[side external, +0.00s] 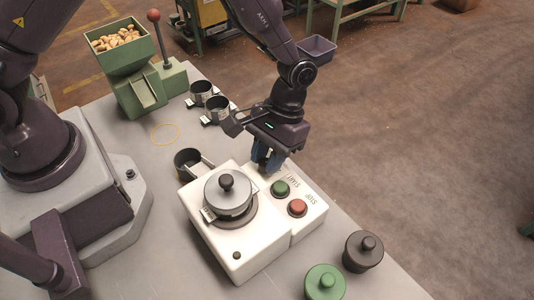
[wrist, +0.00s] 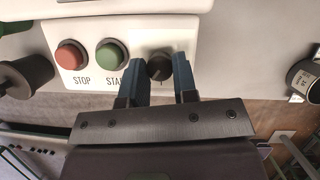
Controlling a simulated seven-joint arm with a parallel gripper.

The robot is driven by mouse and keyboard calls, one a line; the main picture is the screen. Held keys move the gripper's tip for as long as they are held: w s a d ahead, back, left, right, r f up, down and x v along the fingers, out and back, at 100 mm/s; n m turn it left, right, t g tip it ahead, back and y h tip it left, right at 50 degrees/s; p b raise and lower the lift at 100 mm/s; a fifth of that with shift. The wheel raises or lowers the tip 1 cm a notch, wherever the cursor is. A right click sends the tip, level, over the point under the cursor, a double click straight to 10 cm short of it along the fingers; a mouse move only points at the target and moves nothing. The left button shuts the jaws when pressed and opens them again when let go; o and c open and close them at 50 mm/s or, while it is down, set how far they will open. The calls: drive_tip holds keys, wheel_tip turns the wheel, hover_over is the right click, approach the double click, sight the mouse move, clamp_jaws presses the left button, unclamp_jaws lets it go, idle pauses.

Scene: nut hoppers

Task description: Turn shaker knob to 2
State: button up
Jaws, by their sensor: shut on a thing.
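The shaker (side external: 236,256) is a white box with a round metal lidded pan (side external: 229,193) on it. Its control panel carries a green START button (side external: 281,188) and a red STOP button (side external: 297,208); the wrist view shows both, green (wrist: 111,56) and red (wrist: 71,55). A small dark knob (wrist: 158,69) sits on the white panel beside START. My gripper (wrist: 161,64) is shut on the knob, with one blue finger on each side. In the side view my gripper (side external: 266,160) points down at the panel's far end and hides the knob. I cannot read the dial marks.
Metal cups (side external: 217,108) stand behind my gripper, and a dark cup (side external: 187,160) is left of the shaker. A green lidded pot (side external: 325,283) and a dark one (side external: 363,250) stand at the front. A green hopper of nuts (side external: 122,48) is at the back left.

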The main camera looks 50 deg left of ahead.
drive_tip(key=shift+m+y, duration=0.4)
drive_tip(key=shift+m, duration=0.5)
drive_tip(key=o, duration=0.9)
drive_tip(key=shift+o, duration=0.2)
drive_tip(key=v, duration=1.3)
drive_tip(key=shift+d, duration=0.1)
